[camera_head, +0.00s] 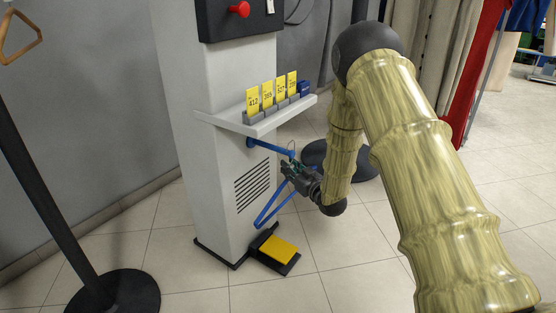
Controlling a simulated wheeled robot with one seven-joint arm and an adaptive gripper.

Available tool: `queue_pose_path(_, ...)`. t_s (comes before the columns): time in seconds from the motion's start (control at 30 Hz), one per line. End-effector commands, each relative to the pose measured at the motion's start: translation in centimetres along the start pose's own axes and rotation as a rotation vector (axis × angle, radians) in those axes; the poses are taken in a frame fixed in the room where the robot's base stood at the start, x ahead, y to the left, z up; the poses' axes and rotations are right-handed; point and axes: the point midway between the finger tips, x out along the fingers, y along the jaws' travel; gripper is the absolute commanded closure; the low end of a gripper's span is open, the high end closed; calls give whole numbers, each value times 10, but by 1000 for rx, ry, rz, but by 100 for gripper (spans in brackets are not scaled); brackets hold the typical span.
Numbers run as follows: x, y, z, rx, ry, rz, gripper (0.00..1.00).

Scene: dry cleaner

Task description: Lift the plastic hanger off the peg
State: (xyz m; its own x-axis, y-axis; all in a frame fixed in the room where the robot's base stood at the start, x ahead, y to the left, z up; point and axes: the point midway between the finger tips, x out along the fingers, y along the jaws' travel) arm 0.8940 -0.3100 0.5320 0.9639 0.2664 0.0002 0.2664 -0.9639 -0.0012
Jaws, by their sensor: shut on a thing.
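A blue plastic hanger (274,214) hangs below the small shelf on the front of a grey pillar, with its lower bar slanting down to the left. My gripper (288,172) is shut on the hanger near its upper part and covers much of it. A blue peg (254,142) sticks out from the pillar under the shelf toward the gripper. A thin hook shows just above the gripper by the peg's end. It is too small to tell whether the hook still touches the peg.
The shelf (212,118) above the gripper carries several yellow number tags (267,95). A yellow foot pedal (278,249) sits on the floor below the hanger. A black post base (122,293) stands at the left. Hanging clothes (437,50) are behind my arm. Tiled floor is free in front.

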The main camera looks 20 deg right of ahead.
Motion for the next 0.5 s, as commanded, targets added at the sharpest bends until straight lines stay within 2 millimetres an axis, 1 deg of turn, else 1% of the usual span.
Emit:
queue_pose_path(0.03, -14, 7, -4, 2, -3, 4, 100)
queue_pose_path(0.2, -51, 22, -3, 2, -3, 4, 100)
queue_pose_path(0.3, -68, 30, -2, 1, -3, 3, 100)
queue_pose_path(0.5, -92, 39, -1, 0, -2, 2, 100)
